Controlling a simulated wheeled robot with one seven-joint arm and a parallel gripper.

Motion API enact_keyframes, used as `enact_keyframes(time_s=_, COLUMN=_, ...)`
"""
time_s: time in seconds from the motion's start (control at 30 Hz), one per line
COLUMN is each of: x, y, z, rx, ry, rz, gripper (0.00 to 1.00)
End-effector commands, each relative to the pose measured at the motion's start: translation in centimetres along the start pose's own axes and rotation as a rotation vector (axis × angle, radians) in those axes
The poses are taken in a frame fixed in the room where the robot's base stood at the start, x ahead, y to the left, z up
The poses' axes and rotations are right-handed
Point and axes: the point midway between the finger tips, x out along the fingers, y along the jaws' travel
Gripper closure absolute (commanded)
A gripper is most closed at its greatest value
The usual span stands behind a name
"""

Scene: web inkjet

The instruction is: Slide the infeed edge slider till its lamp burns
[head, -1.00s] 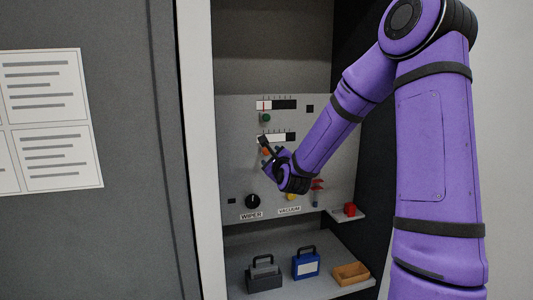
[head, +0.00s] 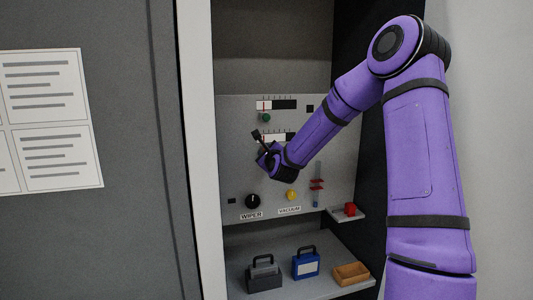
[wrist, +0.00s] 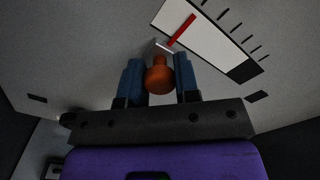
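Two edge sliders sit on the grey panel (head: 235,150), one above the other; I cannot read which is the infeed one. The upper has a green knob (head: 266,118). The lower has a white and black scale (head: 278,136). Its orange knob (wrist: 159,76) is hidden behind my gripper in the head view. My gripper (wrist: 160,80) has its two blue fingers close against either side of this knob. In the wrist view a pale pointer (wrist: 164,46) is at the lower end of a red mark (wrist: 181,31). A small square (wrist: 257,97) beside the scale is dark.
Below are a black WIPER dial (head: 252,201), a yellow VACUUM knob (head: 292,195) and a red block (head: 350,209) on a small ledge. The shelf holds a dark case (head: 264,277), a blue case (head: 306,265) and an orange tray (head: 351,274).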

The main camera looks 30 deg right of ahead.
Motion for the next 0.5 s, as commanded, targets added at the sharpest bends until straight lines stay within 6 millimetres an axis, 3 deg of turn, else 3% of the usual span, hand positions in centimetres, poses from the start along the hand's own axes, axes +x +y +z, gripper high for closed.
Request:
enact_keyframes(time_s=0.03, x=0.0, y=0.0, z=0.0, rx=0.0, ry=0.0, rz=0.0, gripper=0.82)
enact_keyframes(time_s=0.1, x=0.0, y=0.0, z=0.0, rx=0.0, ry=0.0, rz=0.0, gripper=0.99)
enact_keyframes(time_s=0.13, x=0.0, y=0.0, z=0.0, rx=0.0, ry=0.0, rz=0.0, gripper=1.0)
enact_keyframes(time_s=0.33, x=0.0, y=-0.8, z=-0.8, rx=0.001, ry=0.002, rz=-0.003, gripper=1.0)
enact_keyframes(time_s=0.5, x=0.0, y=-3.3, z=-3.3, rx=-0.001, ry=0.003, rz=-0.004, gripper=1.0)
